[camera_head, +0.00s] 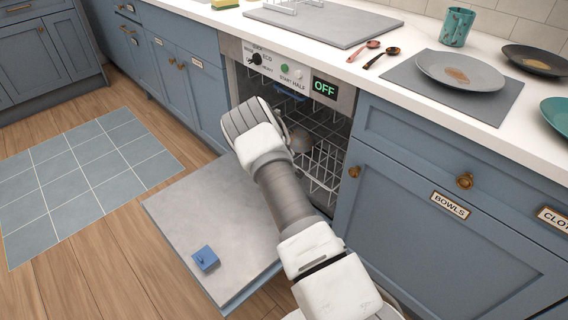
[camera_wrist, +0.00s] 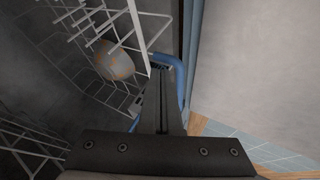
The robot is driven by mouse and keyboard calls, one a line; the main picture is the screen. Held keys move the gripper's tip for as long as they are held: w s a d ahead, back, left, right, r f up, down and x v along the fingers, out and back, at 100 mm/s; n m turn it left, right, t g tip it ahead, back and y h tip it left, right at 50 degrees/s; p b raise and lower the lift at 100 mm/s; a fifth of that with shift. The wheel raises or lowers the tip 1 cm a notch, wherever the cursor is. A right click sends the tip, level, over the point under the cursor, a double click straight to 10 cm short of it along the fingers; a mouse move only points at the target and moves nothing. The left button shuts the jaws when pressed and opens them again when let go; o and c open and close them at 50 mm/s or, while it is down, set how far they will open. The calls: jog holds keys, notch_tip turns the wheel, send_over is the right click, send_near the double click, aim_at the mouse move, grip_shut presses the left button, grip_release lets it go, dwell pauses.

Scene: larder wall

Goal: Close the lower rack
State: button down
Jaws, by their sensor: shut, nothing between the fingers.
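The dishwasher is open, with its grey door (camera_head: 215,215) folded down. White wire racks (camera_head: 325,130) show inside it, partly hidden by my arm; I cannot clearly tell upper from lower. In the wrist view a wire rack (camera_wrist: 88,25) with upright tines holds a rounded, brown-stained dish (camera_wrist: 114,62). A blue handle (camera_wrist: 181,80) curves around the fingertips of my gripper (camera_wrist: 163,72). The gripper is shut and empty, close to the handle; contact cannot be told. In the head view my arm hides the fingers.
A blue dispenser piece (camera_head: 205,258) lies on the open door. A second wire grid (camera_wrist: 30,145) is at the lower left of the wrist view. Blue cabinets (camera_head: 425,190) flank the dishwasher. The counter above holds plates (camera_head: 460,70) and spoons. The floor left of the door is clear.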

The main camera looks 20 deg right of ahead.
jog(key=shift+w+d+f, duration=0.1)
jog(key=shift+w+f, duration=0.1)
jog(key=shift+f, duration=0.1)
